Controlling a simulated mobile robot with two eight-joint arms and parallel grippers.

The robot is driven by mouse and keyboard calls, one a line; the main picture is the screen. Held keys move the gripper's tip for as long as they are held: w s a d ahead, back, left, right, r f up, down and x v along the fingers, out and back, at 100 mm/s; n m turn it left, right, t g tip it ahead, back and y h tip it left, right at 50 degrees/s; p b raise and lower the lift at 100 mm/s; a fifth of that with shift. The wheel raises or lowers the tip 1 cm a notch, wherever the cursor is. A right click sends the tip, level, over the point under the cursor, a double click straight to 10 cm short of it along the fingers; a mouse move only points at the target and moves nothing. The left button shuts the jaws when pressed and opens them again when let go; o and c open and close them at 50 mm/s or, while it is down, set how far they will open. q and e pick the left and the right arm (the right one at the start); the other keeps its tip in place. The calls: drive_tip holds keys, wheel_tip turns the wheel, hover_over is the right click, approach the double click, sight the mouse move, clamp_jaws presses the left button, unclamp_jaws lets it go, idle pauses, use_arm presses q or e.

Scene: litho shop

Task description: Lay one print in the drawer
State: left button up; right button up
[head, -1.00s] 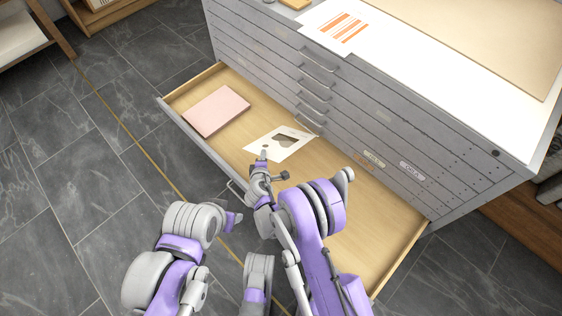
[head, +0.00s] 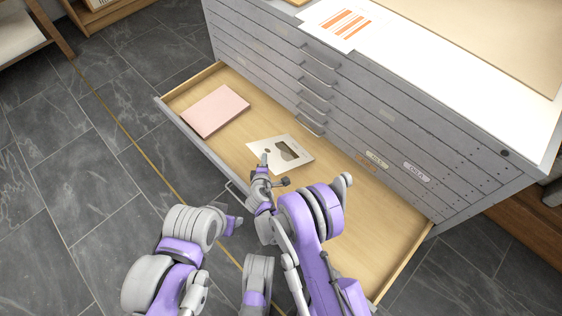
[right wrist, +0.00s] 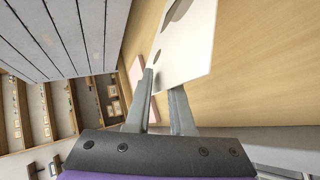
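A print with orange stripes (head: 345,24) lies on the cabinet top.
A pink flat block or stack (head: 215,110) lies in the drawer's left part. The drawer's right part is bare. The grey cabinet (head: 400,130) rises behind, with several handles and labels. A large tan board (head: 490,30) covers much of its top.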

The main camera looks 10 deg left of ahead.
drive_tip(key=p+v, duration=0.2)
drive_tip(key=v, duration=0.6)
drive_tip(key=shift+a, duration=0.1)
wheel_tip(320, 180, up, 7)
drive_tip(key=s+p, duration=0.2)
drive_tip(key=p, duration=0.2)
drive_tip(key=shift+s+d+r, duration=0.2)
drive_tip(key=shift+s+d, duration=0.05)
drive_tip(key=shift+s, duration=0.1)
